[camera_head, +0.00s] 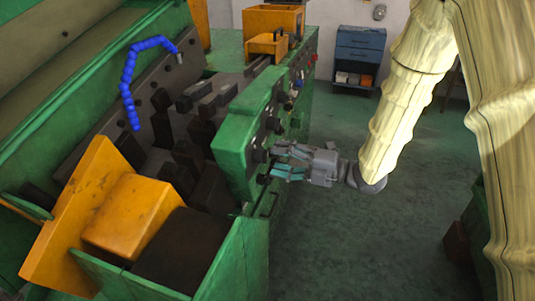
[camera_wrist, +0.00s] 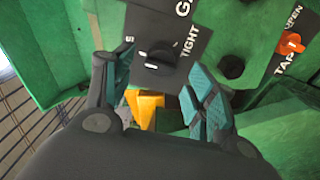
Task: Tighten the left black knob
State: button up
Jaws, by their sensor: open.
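The left black knob (camera_wrist: 158,58) sits on a dark label plate with "TIGHT" lettering and has white marks on its face. A second black knob (camera_wrist: 231,66) sits to its right on the green panel. My gripper (camera_wrist: 157,80) is open, with one teal-padded finger on each side of the left knob's place in the wrist view. Whether the fingers touch the knob cannot be told. In the head view my gripper (camera_head: 274,164) is at the machine's green control panel (camera_head: 236,140), its tips close to the panel face; the knob there is mostly unclear.
The green machine (camera_head: 262,235) with a yellow guard (camera_head: 95,205) fills the left. A blue cabinet (camera_head: 357,50) stands at the back.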

aim_at(267, 157)
jog(key=shift+p+x, duration=0.4)
jog(key=shift+x, duration=1.55)
jog(key=c, duration=1)
jog(key=shift+c, duration=0.2)
